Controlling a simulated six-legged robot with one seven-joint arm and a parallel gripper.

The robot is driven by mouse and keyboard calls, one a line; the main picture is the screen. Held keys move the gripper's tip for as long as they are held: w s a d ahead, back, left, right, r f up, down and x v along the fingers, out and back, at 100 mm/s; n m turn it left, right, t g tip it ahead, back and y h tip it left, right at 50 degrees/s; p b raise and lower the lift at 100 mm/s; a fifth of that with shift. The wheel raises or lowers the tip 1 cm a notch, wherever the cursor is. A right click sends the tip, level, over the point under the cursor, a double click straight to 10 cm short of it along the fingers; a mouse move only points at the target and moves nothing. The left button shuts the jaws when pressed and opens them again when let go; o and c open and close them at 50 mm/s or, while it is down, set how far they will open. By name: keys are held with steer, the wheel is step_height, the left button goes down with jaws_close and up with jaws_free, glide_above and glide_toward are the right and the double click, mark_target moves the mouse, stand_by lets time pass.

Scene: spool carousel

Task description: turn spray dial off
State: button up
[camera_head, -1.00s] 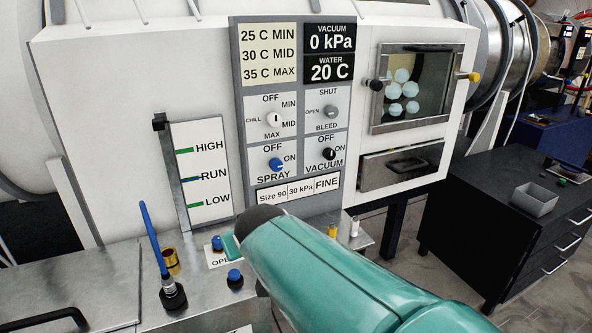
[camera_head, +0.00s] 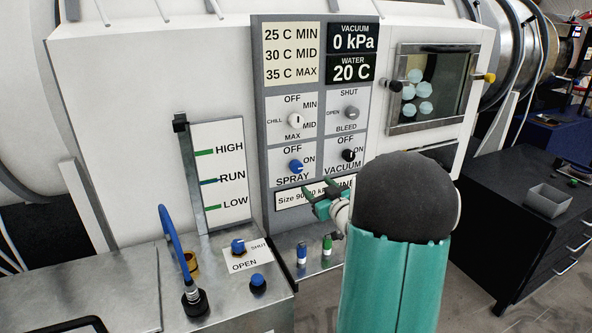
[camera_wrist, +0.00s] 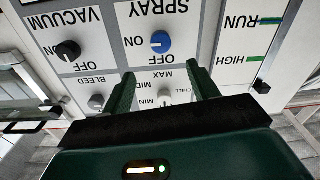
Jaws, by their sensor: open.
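The blue spray dial (camera_head: 296,167) sits on the grey control panel (camera_head: 259,150), between its OFF label above and its ON label at the right. Its pale pointer mark appears turned toward ON. The dial also shows in the wrist view (camera_wrist: 161,42), where the panel appears upside down. My gripper (camera_head: 316,203) is open and empty, below and right of the dial, in front of the size label. In the wrist view its two green fingers (camera_wrist: 163,78) stand apart, with the dial beyond their tips and nothing between them.
The black vacuum dial (camera_head: 348,155) is close to the right of the spray dial. The white chill dial (camera_head: 294,120) and grey bleed dial (camera_head: 351,112) are above. A blue valve handle (camera_head: 170,240) and small knobs stand on the metal ledge below.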

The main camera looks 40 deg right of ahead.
mark_target(298, 168)
steer(key=x, duration=1.2)
steer(key=shift+w, duration=0.3)
steer(key=c, duration=1)
